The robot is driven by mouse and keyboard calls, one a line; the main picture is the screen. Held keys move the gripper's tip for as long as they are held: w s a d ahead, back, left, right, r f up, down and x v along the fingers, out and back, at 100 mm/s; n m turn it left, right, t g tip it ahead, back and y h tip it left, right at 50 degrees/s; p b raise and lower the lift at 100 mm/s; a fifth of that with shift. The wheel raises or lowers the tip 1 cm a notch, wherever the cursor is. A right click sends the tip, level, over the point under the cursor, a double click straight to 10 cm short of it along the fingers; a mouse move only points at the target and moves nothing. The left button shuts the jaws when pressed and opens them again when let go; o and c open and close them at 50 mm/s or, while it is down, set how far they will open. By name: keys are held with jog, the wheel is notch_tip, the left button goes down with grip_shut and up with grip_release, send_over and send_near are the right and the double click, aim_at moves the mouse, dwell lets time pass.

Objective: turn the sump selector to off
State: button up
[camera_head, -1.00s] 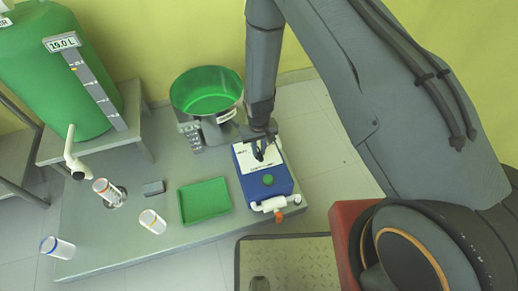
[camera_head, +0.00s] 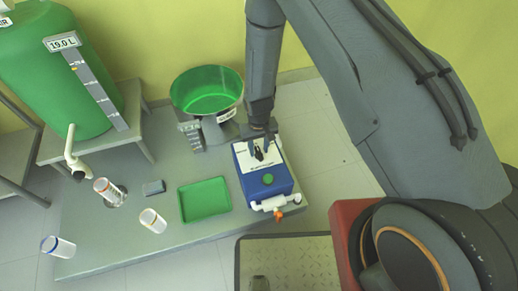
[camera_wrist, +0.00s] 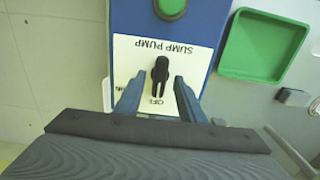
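The sump selector (camera_wrist: 160,74) is a small black knob on the white SUMP PUMP label plate (camera_wrist: 205,70) of the blue pump box (camera_head: 268,185). In the wrist view it lies along the picture's vertical, its narrow end near the OFF lettering; I cannot tell for sure which end is the pointer. My gripper (camera_wrist: 158,93) is open. Its two fingers stand apart to the left and right of the knob's lower end, with no contact visible. In the head view the gripper (camera_head: 261,146) is over the plate, just above the selector.
A green funnel vessel (camera_head: 207,92) stands close behind. Bare floor (camera_head: 325,150) is at right.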

aim_at(259, 152)
notch_tip(259, 152, up, 7)
jog(key=shift+r+p, duration=0.2)
jog(key=shift+p, duration=0.6)
